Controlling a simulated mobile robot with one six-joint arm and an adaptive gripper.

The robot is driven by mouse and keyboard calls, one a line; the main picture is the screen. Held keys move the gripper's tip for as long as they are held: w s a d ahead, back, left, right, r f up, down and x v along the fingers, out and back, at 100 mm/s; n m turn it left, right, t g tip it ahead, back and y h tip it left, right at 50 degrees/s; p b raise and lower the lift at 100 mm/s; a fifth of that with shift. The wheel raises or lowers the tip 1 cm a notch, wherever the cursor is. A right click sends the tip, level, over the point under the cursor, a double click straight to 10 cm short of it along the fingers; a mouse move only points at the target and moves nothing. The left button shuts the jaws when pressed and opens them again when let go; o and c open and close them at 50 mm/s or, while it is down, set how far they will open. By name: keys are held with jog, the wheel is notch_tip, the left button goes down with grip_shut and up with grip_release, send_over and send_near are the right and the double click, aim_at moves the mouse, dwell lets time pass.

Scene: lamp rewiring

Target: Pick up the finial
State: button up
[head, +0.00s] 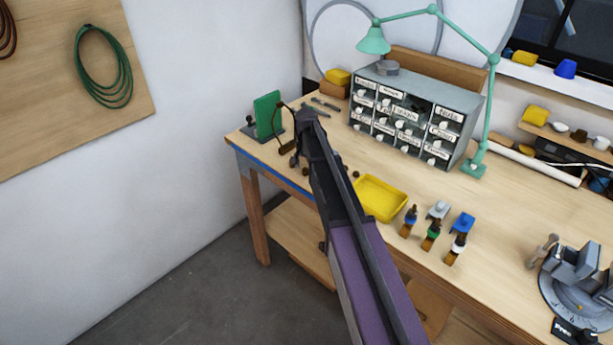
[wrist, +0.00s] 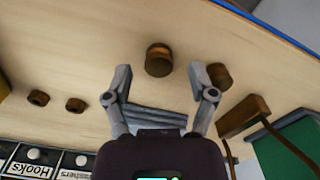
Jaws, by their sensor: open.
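Small brown turned pieces lie on the wooden bench top; I cannot tell for sure which is the finial. In the wrist view, a round brown piece (wrist: 158,60) stands just beyond the gap between my fingertips, apart from both. A second brown piece (wrist: 218,76) lies right beside the right-hand finger, partly hidden behind it. My gripper (wrist: 160,80) is open and empty over the bench. In the head view, my gripper (head: 295,153) is near the bench's left end, and my arm hides part of the bench there.
Two small brown rings (wrist: 57,101) lie left in the wrist view. A brown block with a cord (wrist: 243,116) and a green panel (wrist: 293,150) are at right. The drawer cabinet (head: 411,118) stands behind; a yellow tray (head: 380,198) lies right of my arm. The bench's blue-edged end is close.

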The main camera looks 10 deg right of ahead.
jog(key=shift+f, duration=0.35)
dwell(0.4)
jog(key=c, duration=1)
